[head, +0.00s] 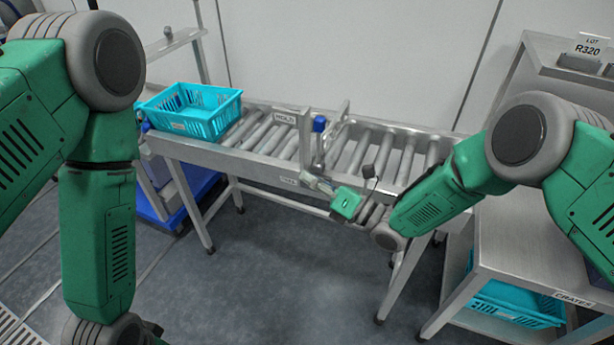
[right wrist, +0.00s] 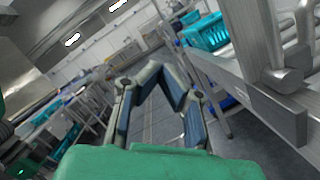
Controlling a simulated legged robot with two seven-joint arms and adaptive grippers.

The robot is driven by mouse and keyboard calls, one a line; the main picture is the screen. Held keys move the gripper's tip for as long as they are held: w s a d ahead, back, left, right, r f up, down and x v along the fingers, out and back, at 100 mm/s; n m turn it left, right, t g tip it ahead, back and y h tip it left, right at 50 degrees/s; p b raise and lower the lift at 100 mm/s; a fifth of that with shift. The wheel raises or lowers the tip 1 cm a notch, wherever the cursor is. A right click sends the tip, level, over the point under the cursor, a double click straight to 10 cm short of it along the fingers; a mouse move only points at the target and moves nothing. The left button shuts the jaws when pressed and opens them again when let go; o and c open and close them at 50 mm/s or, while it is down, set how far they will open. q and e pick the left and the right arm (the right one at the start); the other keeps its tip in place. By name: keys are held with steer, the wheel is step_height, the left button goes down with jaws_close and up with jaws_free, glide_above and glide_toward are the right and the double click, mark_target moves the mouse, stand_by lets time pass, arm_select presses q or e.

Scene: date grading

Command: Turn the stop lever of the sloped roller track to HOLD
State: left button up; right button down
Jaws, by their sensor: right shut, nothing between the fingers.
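The sloped roller track (head: 215,158) runs across the middle of the head view. A blue knob (head: 319,124), which looks like the stop lever's end, stands up near a cross plate midway along it. A HOLD label (head: 285,117) is to the knob's left; a second label (head: 288,181) on the front rail is too small to read. My right gripper (head: 312,181) is at the front rail, below the knob and apart from it. In the right wrist view its fingers (right wrist: 160,72) are shut and empty, with a metal bar (right wrist: 245,95) to their right. My left gripper is out of view.
A turquoise crate (head: 195,112) sits on the track's left end. At right stands a metal stand (head: 540,285) with a CRATES label and another turquoise crate (head: 515,305) below. A LOT R320 sign (head: 590,47) is at upper right. The floor before the track is clear.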

steer(key=v, duration=1.2)
steer(key=s+d+f+m+h+b, duration=0.1)
steer(key=s+d+f+m+h, duration=0.3)
steer(key=m, duration=0.3)
steer(key=s+d+f+m+g+h+b, duration=0.1)
steer(key=d+f+m+h+b, duration=0.15)
steer(key=f+m, duration=0.45)
steer(key=s+d+f+m+h+b, duration=0.1)
steer(key=s+d+f+m+h, duration=0.1)
steer(key=s+f+m+h, duration=0.25)
steer(key=s+d+f+m+g+h+b, duration=0.1)
steer(key=s+d+f+m+g+h, duration=0.1)
steer(key=s+d+m, duration=0.4)
steer(key=s+d+f+m+g+h+b, duration=0.1)
steer(key=s+d+m+g+h, duration=0.3)
steer(key=s+m, duration=1)
steer(key=s+d+f+g, duration=0.1)
steer(key=d, duration=0.2)
steer(key=shift+s+d+f+g+h+b, duration=0.2)
steer(key=shift+d+g+h+b, duration=0.1)
steer(key=shift+g+b, duration=0.1)
steer(key=shift+m, duration=0.25)
